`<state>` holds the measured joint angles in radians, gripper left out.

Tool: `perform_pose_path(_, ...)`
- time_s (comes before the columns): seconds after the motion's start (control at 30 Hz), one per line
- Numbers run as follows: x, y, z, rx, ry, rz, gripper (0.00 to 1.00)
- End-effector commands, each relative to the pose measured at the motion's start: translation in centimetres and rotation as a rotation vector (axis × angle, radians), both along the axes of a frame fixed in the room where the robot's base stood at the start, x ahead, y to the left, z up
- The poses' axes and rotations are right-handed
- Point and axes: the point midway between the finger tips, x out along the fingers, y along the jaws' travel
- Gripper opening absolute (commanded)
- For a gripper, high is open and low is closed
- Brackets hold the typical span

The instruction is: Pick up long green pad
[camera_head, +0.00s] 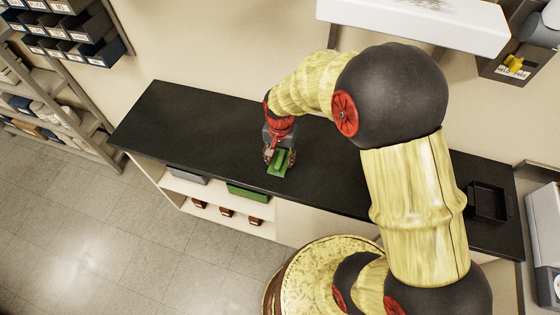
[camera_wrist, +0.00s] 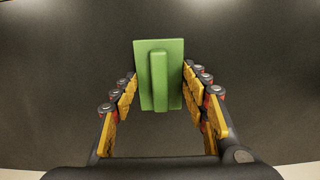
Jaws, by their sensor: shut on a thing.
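The long green pad (camera_wrist: 147,88) is a flat green rectangle with a raised ridge along its middle. It shows upright in the wrist view, between the two yellow-padded fingers of my gripper (camera_wrist: 160,85). My gripper is shut on the pad near its sides. In the head view the pad (camera_head: 279,163) is at the end of my gripper (camera_head: 279,158), over the black counter (camera_head: 190,125) near its front edge. I cannot tell whether the pad touches the counter or hangs just above it.
Below the counter, an open shelf holds a green box (camera_head: 248,192), a grey box (camera_head: 183,174) and several small red-brown items (camera_head: 226,211). A black tray (camera_head: 488,203) stands at the counter's right end. The counter left of my gripper is clear.

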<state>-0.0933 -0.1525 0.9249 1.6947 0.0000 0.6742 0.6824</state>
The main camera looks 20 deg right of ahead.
Motion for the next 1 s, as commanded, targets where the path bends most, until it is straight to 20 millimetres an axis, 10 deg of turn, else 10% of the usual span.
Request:
perform_pose_path(0.57,0.1,0.0,1.5,0.0,-0.002,0.0,0.2)
perform_pose_path(1.0,-5.8,-0.5,9.8,0.001,-0.003,0.0,0.2)
